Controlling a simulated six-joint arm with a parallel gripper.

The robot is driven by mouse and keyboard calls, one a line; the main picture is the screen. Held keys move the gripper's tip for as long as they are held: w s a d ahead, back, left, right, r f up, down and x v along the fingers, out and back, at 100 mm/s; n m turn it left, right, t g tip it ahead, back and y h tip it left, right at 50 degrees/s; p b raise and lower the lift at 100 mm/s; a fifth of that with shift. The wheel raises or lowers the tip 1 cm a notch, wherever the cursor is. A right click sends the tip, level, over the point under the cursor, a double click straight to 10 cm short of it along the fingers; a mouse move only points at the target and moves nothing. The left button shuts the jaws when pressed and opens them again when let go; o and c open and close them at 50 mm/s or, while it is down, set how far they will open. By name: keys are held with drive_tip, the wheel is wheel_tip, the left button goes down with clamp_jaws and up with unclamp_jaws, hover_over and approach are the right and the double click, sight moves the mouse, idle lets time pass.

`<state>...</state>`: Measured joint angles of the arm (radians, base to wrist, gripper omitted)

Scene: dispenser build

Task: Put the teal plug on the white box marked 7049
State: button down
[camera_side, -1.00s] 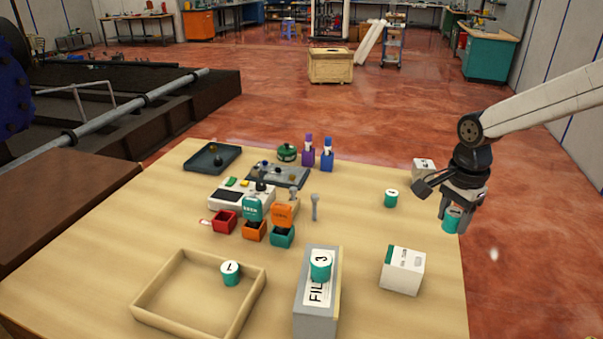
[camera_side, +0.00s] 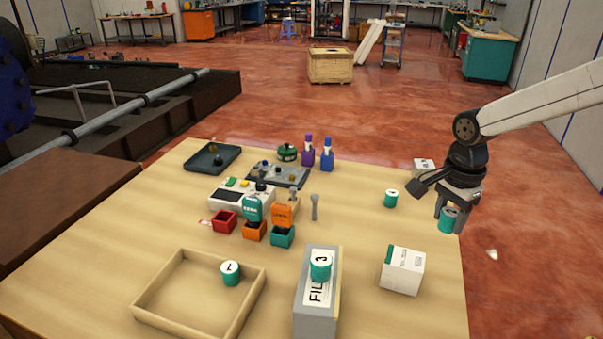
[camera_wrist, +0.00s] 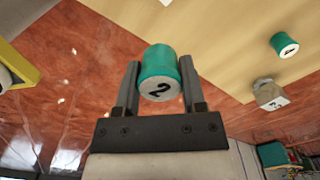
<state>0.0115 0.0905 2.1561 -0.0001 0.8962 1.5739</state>
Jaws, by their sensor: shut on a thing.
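My gripper (camera_side: 447,214) is shut on a teal plug (camera_side: 449,220) and holds it above the table's right edge. In the wrist view, my gripper (camera_wrist: 159,85) has a finger on each side of this plug (camera_wrist: 158,68), whose white end shows a 2. A white box (camera_side: 403,270) with a teal patch stands near the right front of the table. A second, smaller white box (camera_side: 424,168) stands farther back, partly behind my arm. A white box (camera_wrist: 268,94) also shows in the wrist view. I cannot read 7049 on any box.
Other teal plugs stand on the table (camera_side: 391,199), inside the wooden tray (camera_side: 146,302) and on the grey file box (camera_side: 316,305). Small coloured bins (camera_side: 254,231) and devices (camera_side: 278,175) fill the middle. The table between the white boxes is mostly clear.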

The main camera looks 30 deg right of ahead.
approach(406, 258)
drive_tip(key=shift+f, duration=3.35)
drive_tip(key=shift+f, duration=0.15)
drive_tip(key=shift+c, duration=0.9)
unclamp_jaws()
wheel_tip(406, 258, up, 12)
